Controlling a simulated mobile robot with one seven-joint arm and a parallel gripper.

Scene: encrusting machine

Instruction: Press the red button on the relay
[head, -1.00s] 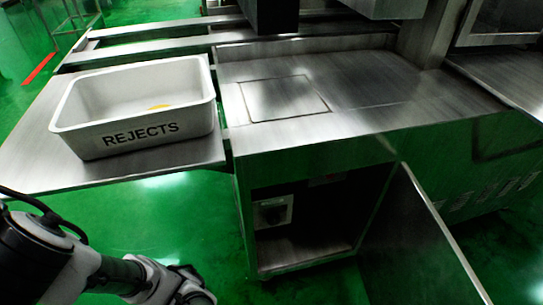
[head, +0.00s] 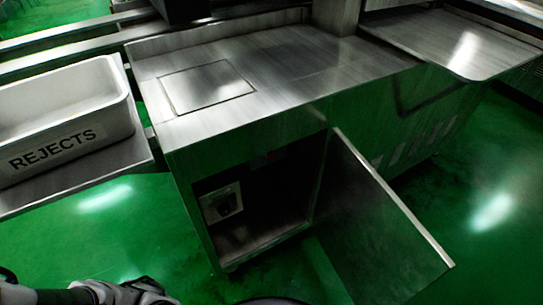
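The open cabinet (head: 205,240) under the steel worktop has a dark interior. A light grey box with a black round knob (head: 222,203) is mounted inside on the left. No red button can be made out clearly. Part of my arm shows at the bottom left edge, well below and left of the cabinet opening. My gripper is not in view.
The cabinet door (head: 375,220) stands open, swung out to the right of the opening. A white REJECTS bin (head: 66,125) sits on a steel shelf at the left. The steel worktop (head: 290,65) overhangs the cabinet. Green floor in front is clear.

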